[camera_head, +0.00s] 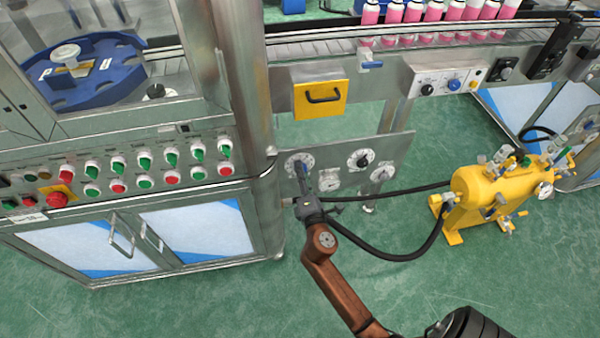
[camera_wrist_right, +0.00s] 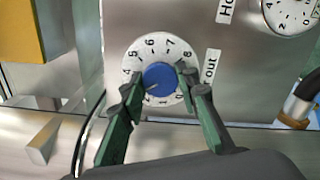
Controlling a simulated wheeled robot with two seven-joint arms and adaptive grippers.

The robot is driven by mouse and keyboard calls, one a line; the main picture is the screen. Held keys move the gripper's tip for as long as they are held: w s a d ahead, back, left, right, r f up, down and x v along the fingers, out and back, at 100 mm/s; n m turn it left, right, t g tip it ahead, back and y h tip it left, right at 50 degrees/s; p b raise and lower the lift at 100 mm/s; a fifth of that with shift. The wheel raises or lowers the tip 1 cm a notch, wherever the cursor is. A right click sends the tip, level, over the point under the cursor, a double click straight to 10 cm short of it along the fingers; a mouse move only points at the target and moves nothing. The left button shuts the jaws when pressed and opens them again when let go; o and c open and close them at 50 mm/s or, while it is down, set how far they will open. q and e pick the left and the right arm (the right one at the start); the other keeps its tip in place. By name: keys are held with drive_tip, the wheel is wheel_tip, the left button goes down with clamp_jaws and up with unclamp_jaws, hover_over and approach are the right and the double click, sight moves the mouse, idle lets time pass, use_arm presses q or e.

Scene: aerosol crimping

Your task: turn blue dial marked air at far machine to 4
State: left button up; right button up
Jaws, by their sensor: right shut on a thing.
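The blue dial (camera_wrist_right: 160,77) sits on a white round scale (camera_wrist_right: 143,56) with black numbers, on a metal panel (camera_head: 345,163). In the head view the scale (camera_head: 293,160) is at the panel's left end, partly covered by my gripper. My right gripper (camera_wrist_right: 159,83) is shut on the blue dial, one green-padded finger on each side; it also shows in the head view (camera_head: 304,180). The dial's mark points to the lower left, below the 4; the left finger hides numbers there. A label ending in "out" is beside the scale. My left gripper is out of view.
A black knob (camera_head: 360,159) and gauges (camera_head: 329,180) share the panel. A yellow drawer (camera_head: 320,98) is above it. A black hose (camera_head: 400,252) runs to a yellow tank (camera_head: 488,190) at right. A cabinet with coloured switches (camera_head: 145,160) stands left. The green floor in front is open.

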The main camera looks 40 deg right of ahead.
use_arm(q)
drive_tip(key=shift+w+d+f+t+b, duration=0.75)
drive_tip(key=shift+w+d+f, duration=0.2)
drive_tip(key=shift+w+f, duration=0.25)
use_arm(e)
drive_tip(key=shift+f+m, duration=0.1)
drive_tip(key=shift+m, duration=3.1)
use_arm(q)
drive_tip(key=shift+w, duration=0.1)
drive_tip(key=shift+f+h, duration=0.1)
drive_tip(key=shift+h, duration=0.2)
use_arm(e)
drive_tip(key=o, duration=1.2)
drive_tip(key=shift+c, duration=0.2)
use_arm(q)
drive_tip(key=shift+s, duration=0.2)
